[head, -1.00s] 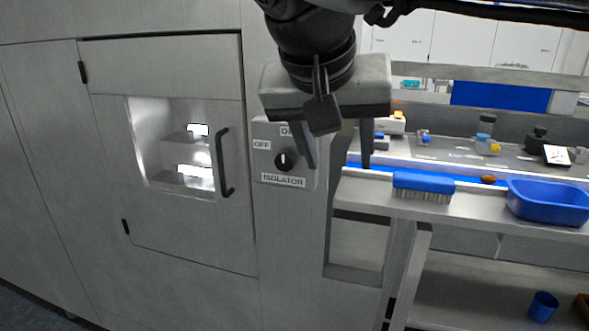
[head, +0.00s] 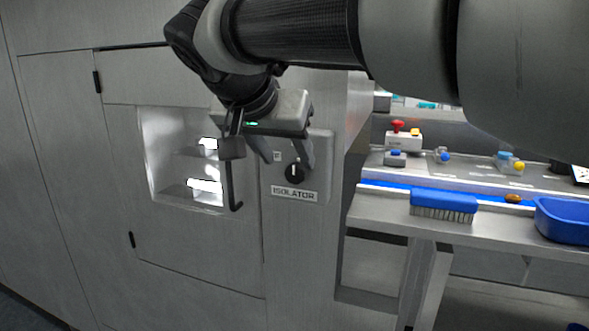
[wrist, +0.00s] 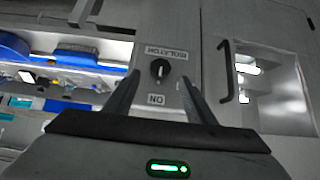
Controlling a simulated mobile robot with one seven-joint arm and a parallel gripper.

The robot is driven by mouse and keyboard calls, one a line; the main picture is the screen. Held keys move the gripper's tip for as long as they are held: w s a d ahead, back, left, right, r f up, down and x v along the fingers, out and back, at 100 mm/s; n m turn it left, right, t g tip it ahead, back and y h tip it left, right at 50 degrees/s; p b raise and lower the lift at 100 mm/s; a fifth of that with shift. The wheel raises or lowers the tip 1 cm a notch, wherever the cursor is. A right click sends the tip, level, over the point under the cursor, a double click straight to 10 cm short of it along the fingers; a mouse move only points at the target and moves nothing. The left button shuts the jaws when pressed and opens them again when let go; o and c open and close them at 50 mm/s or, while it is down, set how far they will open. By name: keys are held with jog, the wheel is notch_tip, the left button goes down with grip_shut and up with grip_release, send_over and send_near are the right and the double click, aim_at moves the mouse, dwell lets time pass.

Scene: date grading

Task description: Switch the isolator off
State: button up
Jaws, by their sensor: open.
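The isolator switch is a round black knob (head: 295,173) on a grey plate on the cabinet front, above a label reading ISOLATOR (head: 294,193). Its white mark points up in the head view. In the wrist view, the picture is upside down and the knob (wrist: 159,70) has its mark toward the ON label (wrist: 157,99). The OFF label is mostly hidden by my gripper in the head view. My gripper (head: 287,162) is open and empty. Its fingers appear on either side of the knob in the wrist view; I cannot tell whether they touch it.
A cabinet door with a lit window and black handle (head: 231,180) is just left of the switch. At right, a bench (head: 390,210) carries a blue brush (head: 443,204), a blue tray (head: 562,222) and a box with a red button (head: 397,126).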

aim_at(294, 169)
jog(key=x, duration=0.5)
jog(key=shift+w+f, duration=0.1)
jog(key=shift+w, duration=0.05)
jog(key=c, duration=1)
jog(key=shift+c, duration=0.2)
